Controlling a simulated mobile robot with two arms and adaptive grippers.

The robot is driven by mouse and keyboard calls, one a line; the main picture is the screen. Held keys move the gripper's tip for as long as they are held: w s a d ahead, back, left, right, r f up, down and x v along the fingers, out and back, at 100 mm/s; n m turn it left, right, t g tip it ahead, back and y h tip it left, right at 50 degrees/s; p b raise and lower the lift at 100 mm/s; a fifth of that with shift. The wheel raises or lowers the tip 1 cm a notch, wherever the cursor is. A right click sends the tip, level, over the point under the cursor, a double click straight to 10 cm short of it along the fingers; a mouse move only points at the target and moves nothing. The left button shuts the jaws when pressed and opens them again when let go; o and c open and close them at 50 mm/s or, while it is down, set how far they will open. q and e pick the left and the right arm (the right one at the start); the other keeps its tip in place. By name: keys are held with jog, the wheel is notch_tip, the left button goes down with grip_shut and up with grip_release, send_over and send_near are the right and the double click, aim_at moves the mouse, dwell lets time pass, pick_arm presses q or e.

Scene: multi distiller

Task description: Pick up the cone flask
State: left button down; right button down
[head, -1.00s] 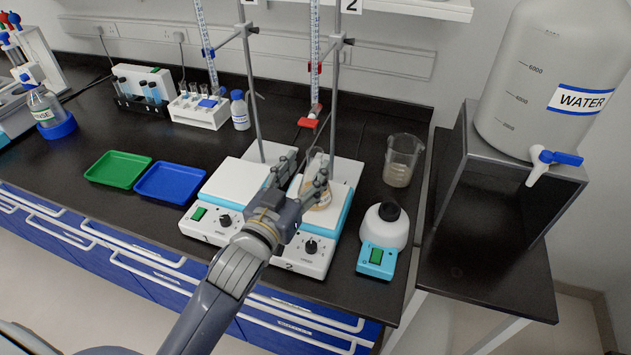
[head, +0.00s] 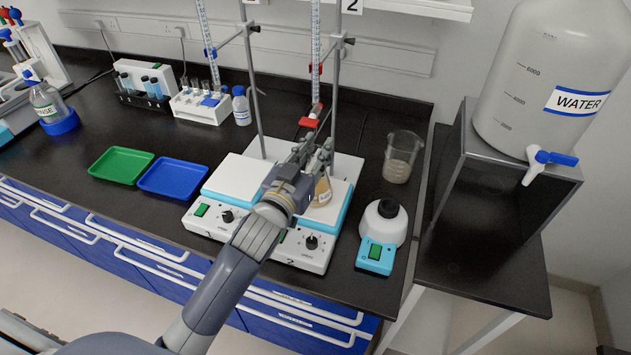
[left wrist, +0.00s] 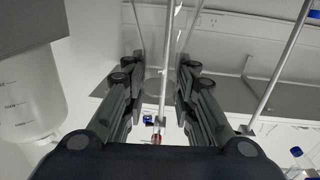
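The cone flask (head: 322,192) holds an amber liquid and has a label. It stands on the white top plate of the right-hand stirrer (head: 336,205) and is partly hidden behind my left gripper (head: 315,152). The gripper is above and slightly left of the flask's visible body in the head view, fingers pointing away from me. In the left wrist view, the two fingers (left wrist: 160,75) stand apart with a clear gap. The flask's neck is hidden or too faint to tell. My right gripper is not in view.
Burette 2 (head: 316,45) and its stand rod (head: 335,90) rise behind the flask. A beaker (head: 402,157) and a small blue-and-white device (head: 381,235) stand to the right. Green (head: 122,165) and blue (head: 173,178) trays lie left. A water tank (head: 545,80) stands far right.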

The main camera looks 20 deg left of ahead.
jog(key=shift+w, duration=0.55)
pick_arm(q)
jog(key=shift+r, duration=0.15)
